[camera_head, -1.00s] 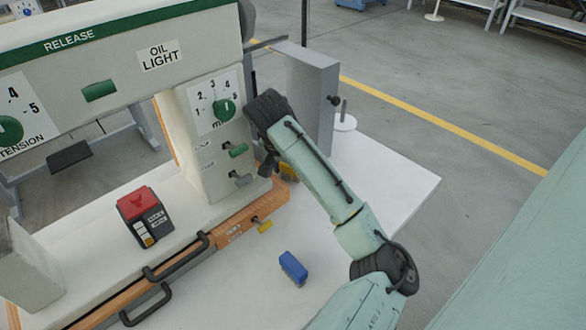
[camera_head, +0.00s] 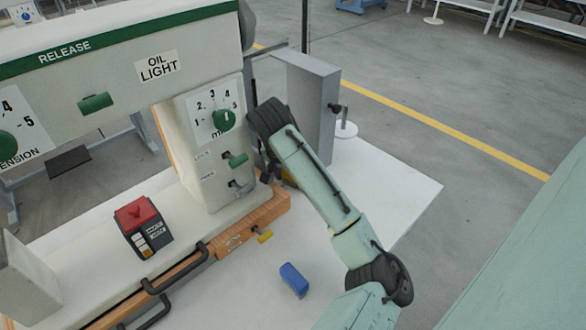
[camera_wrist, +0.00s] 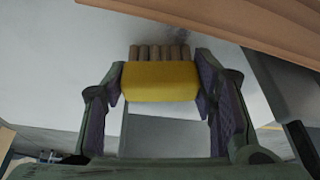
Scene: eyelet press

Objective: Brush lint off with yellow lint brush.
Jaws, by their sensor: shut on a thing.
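The yellow lint brush (camera_wrist: 160,82) is held crosswise between both fingers of my gripper (camera_wrist: 161,88) in the wrist view. Its row of brown bristles (camera_wrist: 160,52) points away from me, toward a pale surface (camera_wrist: 100,40). A faint dark smudge (camera_wrist: 222,24), possibly lint, shows on that surface beyond the bristles. I cannot tell whether the bristles touch it. In the head view, only a bit of the yellow brush (camera_head: 288,177) shows beside the machine column, and my arm hides most of the gripper.
The machine column (camera_head: 215,150) with dial and levers stands left of my arm. A grey upright panel (camera_head: 312,100) stands behind. A blue block (camera_head: 294,280) lies on the white table (camera_head: 390,185). A red-topped control box (camera_head: 142,228) and black handles are at left. A wooden edge (camera_wrist: 240,20) is close in the wrist view.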

